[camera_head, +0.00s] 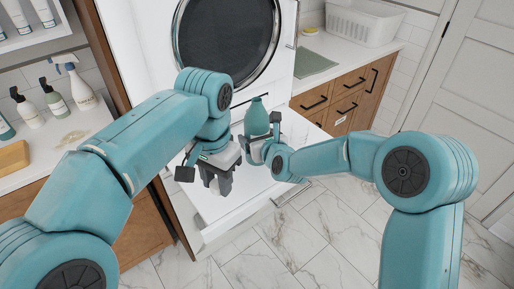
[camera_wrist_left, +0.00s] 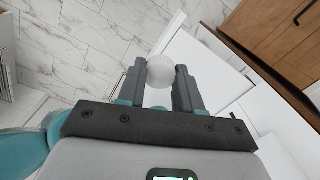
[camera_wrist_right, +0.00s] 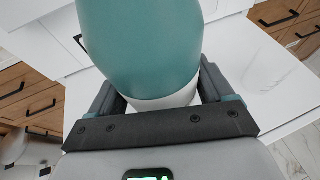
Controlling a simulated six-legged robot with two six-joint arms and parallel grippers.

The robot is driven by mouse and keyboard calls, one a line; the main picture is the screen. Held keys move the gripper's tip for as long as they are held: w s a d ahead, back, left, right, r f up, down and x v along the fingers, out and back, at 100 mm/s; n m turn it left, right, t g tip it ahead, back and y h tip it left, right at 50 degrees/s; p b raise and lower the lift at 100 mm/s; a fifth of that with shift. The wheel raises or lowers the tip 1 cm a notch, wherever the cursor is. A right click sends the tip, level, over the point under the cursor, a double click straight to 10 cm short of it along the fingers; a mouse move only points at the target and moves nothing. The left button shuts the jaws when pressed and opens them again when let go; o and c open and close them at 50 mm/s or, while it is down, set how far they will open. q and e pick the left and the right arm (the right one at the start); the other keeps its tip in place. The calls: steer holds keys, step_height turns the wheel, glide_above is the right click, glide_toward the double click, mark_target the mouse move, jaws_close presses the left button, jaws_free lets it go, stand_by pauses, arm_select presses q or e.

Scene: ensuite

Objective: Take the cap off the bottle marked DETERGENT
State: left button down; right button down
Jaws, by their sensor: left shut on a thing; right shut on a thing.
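A teal bottle (camera_head: 257,118) with a narrow top stands upright in front of the white machine. My right gripper (camera_head: 257,150) is shut around its lower part. The right wrist view shows the bottle's teal body (camera_wrist_right: 140,45) and a white band (camera_wrist_right: 165,100) between the fingers; no lettering is readable. My left gripper (camera_head: 218,182) is left of the bottle, apart from it, pointing down. In the left wrist view it is shut on a round white cap (camera_wrist_left: 165,72) between its fingertips. The cap is hidden in the head view.
A white machine with a round dark door (camera_head: 232,40) stands behind. Several pump and spray bottles (camera_head: 55,105) stand on the left counter. A white basket (camera_head: 362,20) and a green mat (camera_head: 312,62) lie on the right counter. The marble floor (camera_head: 300,245) is clear.

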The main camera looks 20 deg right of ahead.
step_height(320, 180, down, 4)
steer(key=shift+s+d+r, duration=0.1)
steer(key=shift+r, duration=0.15)
steer(key=shift+f, duration=0.2)
jaws_free()
steer(key=shift+f, duration=0.1)
